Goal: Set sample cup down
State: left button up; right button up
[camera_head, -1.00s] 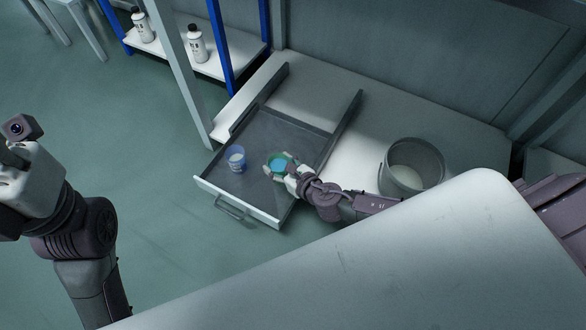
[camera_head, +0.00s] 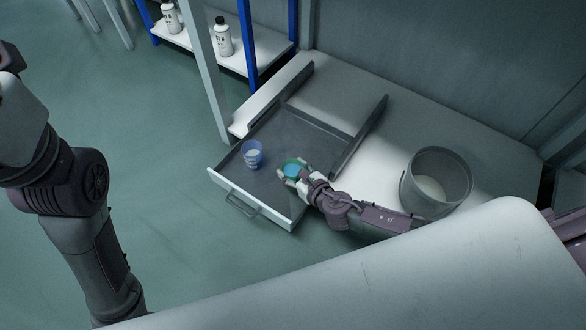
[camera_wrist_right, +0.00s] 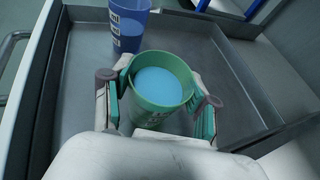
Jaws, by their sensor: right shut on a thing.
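My right gripper (camera_head: 293,172) is shut on a green cup (camera_wrist_right: 160,108) with light blue contents. The cup looks upright, over the front right part of the open drawer (camera_head: 276,123). In the right wrist view the fingers press on both sides of the cup (camera_wrist_right: 159,104). I cannot tell whether its base touches the drawer floor. A blue cup (camera_head: 252,155) with a printed label stands in the drawer to the left of the green one. It also shows behind the green cup in the right wrist view (camera_wrist_right: 128,25). My left arm is at the left edge; its fingers are out of view.
A grey bucket (camera_head: 437,180) stands on the white surface right of the drawer. Two white bottles stand on a shelf at the back, one of them here (camera_head: 223,36). A pale panel (camera_head: 400,270) fills the lower foreground. The drawer's back part is clear.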

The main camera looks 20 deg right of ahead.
jog(key=shift+f, duration=0.15)
jog(key=o, duration=1.4)
